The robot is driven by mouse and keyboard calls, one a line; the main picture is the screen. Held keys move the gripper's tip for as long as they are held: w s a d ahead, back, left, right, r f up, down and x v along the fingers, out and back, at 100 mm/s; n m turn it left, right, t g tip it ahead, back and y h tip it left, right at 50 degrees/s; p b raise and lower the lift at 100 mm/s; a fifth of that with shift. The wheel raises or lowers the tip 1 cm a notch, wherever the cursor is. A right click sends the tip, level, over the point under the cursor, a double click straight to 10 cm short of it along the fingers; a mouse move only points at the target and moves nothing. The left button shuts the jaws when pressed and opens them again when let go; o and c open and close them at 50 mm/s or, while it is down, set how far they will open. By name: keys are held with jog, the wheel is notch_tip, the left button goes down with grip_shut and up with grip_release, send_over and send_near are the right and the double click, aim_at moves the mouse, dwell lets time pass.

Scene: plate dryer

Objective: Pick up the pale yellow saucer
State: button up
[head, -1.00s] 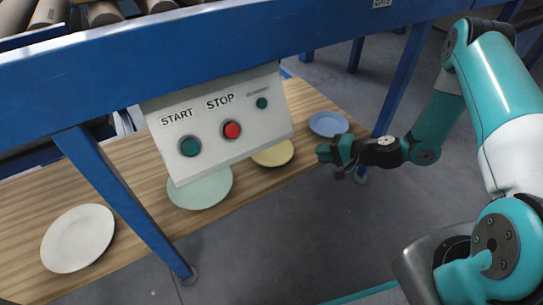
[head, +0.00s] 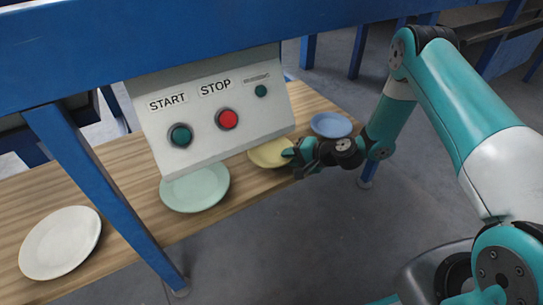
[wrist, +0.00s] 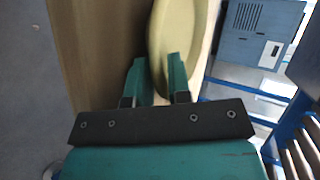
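The pale yellow saucer (head: 268,153) lies on the wooden table, partly hidden behind the control panel in the head view. In the wrist view the saucer (wrist: 182,30) stretches ahead of the fingers. My gripper (head: 291,158) is at the saucer's right edge in the head view. In the wrist view its two teal fingers (wrist: 155,72) are apart, with nothing visibly clamped. The right finger overlaps the saucer in the picture, and the left finger is over bare wood. The saucer's near rim shows in the gap. I cannot tell whether either finger touches it.
A green plate (head: 196,190) lies left of the yellow saucer, a white plate (head: 60,243) farther left, and a blue plate (head: 331,125) to the right. The control panel (head: 215,115) and blue frame (head: 150,50) hang over the table (head: 120,175).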

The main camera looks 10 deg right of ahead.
grip_shut()
jog(key=shift+r, duration=0.1)
